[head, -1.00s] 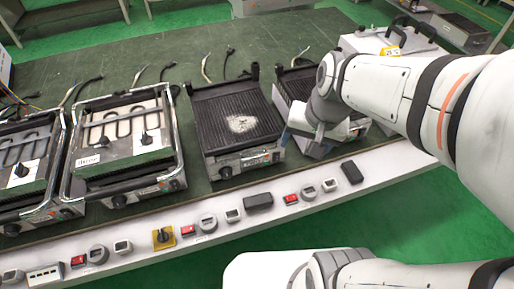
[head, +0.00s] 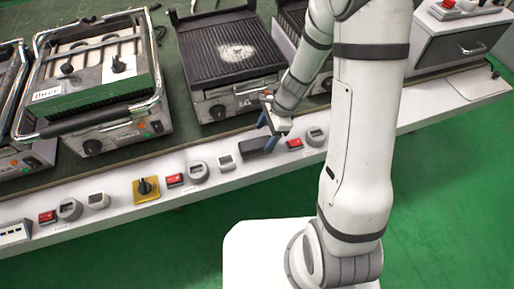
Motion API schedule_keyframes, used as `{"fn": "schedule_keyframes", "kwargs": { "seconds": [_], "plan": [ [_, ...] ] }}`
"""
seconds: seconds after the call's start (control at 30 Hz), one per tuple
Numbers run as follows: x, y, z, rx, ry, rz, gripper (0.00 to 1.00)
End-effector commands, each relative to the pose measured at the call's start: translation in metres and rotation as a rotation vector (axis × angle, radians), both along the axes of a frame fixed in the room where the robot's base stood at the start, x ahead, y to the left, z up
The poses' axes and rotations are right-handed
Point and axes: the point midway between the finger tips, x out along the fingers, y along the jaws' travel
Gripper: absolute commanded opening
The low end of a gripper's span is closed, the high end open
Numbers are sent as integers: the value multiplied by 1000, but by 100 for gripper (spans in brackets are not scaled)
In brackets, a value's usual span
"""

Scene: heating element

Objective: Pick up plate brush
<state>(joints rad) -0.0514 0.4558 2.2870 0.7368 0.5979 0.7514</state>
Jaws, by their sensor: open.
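A dark, flat block (head: 252,149) lies on the white front ledge, between a grey-white switch and a red switch. It may be the plate brush, but its bristles or handle cannot be made out. My gripper (head: 268,132), with blue fingers, is open at the right end of this block, pointing down. Its fingers partly cover the block's right side. I cannot tell whether they touch it or hover just above.
A ribbed black grill (head: 230,50) with a pale patch stands behind the ledge. A yellow knob panel (head: 146,190) and red switches line the ledge.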

Motion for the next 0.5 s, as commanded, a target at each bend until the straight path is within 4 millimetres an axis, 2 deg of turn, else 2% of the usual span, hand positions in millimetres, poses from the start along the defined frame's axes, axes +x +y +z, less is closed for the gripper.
{"fn": "schedule_keyframes", "kwargs": {
  "seconds": [0.3, 0.5],
  "plan": [
    [-6, 25, -39, 0, 2, 3, 69],
    [-6, 29, -49, -1, -1, 2, 69]
  ]
}}
